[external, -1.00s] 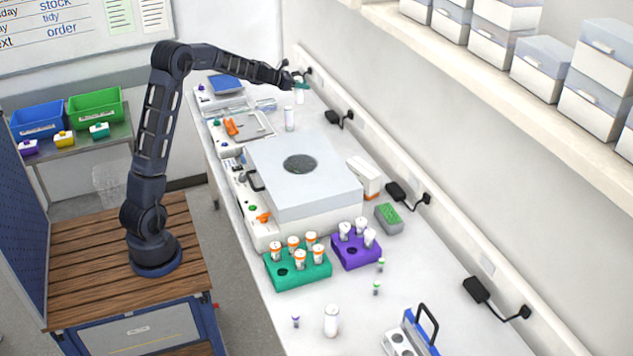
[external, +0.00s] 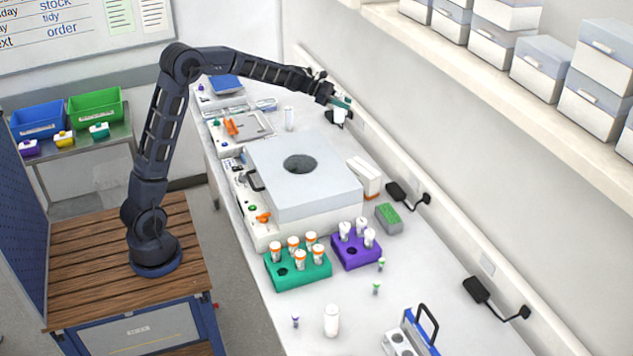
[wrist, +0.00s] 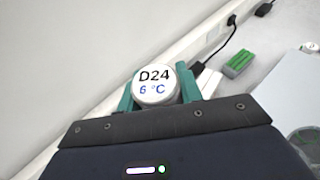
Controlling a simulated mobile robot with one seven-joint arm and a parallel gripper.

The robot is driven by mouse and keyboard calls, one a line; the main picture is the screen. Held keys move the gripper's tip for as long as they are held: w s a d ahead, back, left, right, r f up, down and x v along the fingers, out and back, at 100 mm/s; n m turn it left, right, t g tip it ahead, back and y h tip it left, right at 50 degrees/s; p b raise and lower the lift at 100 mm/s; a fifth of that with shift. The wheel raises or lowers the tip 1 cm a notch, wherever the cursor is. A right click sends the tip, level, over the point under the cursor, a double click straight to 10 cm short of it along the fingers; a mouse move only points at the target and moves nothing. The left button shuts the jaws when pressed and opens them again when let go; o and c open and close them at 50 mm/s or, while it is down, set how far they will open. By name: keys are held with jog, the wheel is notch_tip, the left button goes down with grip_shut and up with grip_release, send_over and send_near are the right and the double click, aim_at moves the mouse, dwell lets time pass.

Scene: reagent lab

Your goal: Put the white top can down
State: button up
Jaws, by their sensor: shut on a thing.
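My gripper (external: 341,104) is shut on a white top can (wrist: 155,85), whose lid reads "D24 6 °C" in the wrist view. The can sits between the green fingers. In the external view the held can (external: 340,116) is small and hangs upright below the fingers, raised over the back part of the bench near the wall. The can's lower part is hidden in the wrist view.
A big grey-white machine (external: 305,195) with a round dark opening fills the middle of the bench (external: 400,285). Another white can (external: 290,118) stands behind it. Green (external: 298,271) and purple (external: 356,252) racks hold tubes. Black plugs (external: 399,191) line the wall. A white can (external: 332,320) stands in front.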

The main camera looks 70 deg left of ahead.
jog(key=s+d+m+g+h, duration=0.3)
jog(key=d+m+g, duration=0.15)
jog(key=d, duration=1.35)
jog(key=s+d+m+g+h, duration=0.3)
jog(key=s+d+m+g, duration=0.15)
jog(key=d, duration=1.45)
jog(key=s+d+m+g+y, duration=0.1)
jog(key=s+d+m+g, duration=0.4)
jog(key=s+d, duration=0.65)
jog(key=s+d+m+g+y, duration=0.1)
jog(key=s+d+m+g, duration=0.35)
jog(key=s+d, duration=0.7)
jog(key=shift+g+y, duration=0.3)
jog(key=shift+g, duration=0.05)
jog(key=d+f, duration=0.1)
jog(key=f, duration=0.7)
jog(key=w+f, duration=0.1)
jog(key=f, duration=0.7)
jog(key=d+f, duration=0.1)
jog(key=f, duration=0.7)
jog(key=shift+w+d+f, duration=0.35)
jog(key=shift+w+f, duration=0.05)
jog(key=shift+f, duration=0.15)
jog(key=o, duration=1.1)
jog(key=shift+c, duration=0.2)
